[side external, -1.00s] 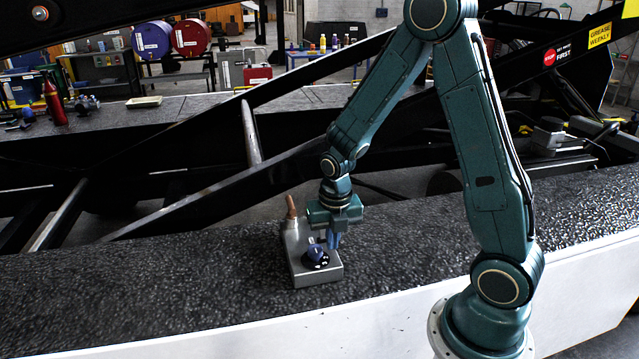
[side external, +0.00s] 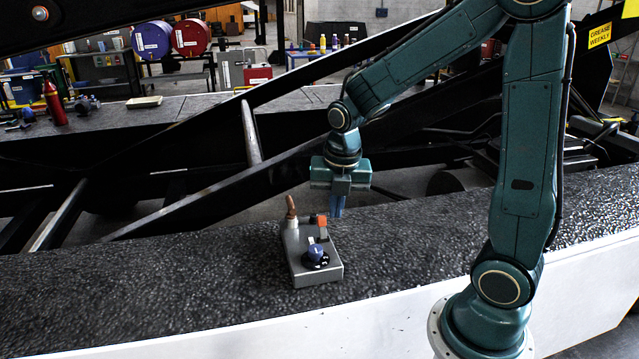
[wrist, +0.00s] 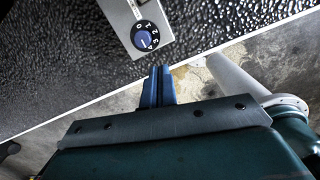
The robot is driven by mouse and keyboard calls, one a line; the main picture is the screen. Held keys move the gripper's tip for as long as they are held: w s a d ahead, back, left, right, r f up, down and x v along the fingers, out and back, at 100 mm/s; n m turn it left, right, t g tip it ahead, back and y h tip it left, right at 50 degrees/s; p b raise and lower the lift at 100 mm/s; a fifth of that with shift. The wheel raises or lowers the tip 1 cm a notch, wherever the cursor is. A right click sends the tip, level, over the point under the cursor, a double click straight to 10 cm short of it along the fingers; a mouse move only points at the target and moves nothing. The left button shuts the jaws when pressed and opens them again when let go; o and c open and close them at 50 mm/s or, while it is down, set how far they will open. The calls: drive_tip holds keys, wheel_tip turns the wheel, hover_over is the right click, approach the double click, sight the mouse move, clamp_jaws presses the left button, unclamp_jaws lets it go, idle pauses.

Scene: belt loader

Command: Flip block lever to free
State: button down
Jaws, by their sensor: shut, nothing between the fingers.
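The grey control block (side external: 306,268) rests on the dark belt. A brown-handled lever (side external: 291,206) stands nearly upright at its back left. A small orange piece (side external: 321,220) sits at its back right. A blue dial knob (side external: 315,251) is on its front top. My gripper (side external: 337,211) is above and behind the block's right side, apart from it, with its blue fingers shut and empty. In the wrist view, the shut fingers (wrist: 157,72) point toward the block's dial (wrist: 145,36); the lever is out of view there.
The black textured belt (side external: 150,285) has free room left and right of the block. A white side rail (side external: 400,300) runs along its front. Dark diagonal frame beams (side external: 230,190) stand behind it. A red bottle (side external: 54,102) is on the far ledge.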

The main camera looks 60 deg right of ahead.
drive_tip(key=s+a+r+m+t, duration=0.1)
drive_tip(key=s+a+r+m, duration=0.2)
drive_tip(key=m, duration=0.6)
drive_tip(key=s+a+r+m+t, duration=0.2)
drive_tip(key=s+a+r+m, duration=0.1)
drive_tip(key=s+r+m, duration=0.5)
drive_tip(key=shift+a+m+y, duration=0.15)
drive_tip(key=shift+m+y, duration=0.15)
drive_tip(key=shift+m, duration=1)
idle(0.5)
drive_tip(key=shift+s+a+r+m+t, duration=0.2)
drive_tip(key=shift+s+m, duration=0.3)
drive_tip(key=shift+m, duration=0.25)
drive_tip(key=shift+s+a+r+m+t, duration=0.1)
drive_tip(key=shift+s+r+m+t, duration=0.1)
drive_tip(key=shift+s+m, duration=0.45)
drive_tip(key=shift+s+a+r+m+t, duration=0.1)
drive_tip(key=shift+s+a+m+t, duration=0.2)
drive_tip(key=shift+m, duration=0.6)
drive_tip(key=c, duration=2.2)
unclamp_jaws()
drive_tip(key=shift+d, duration=0.15)
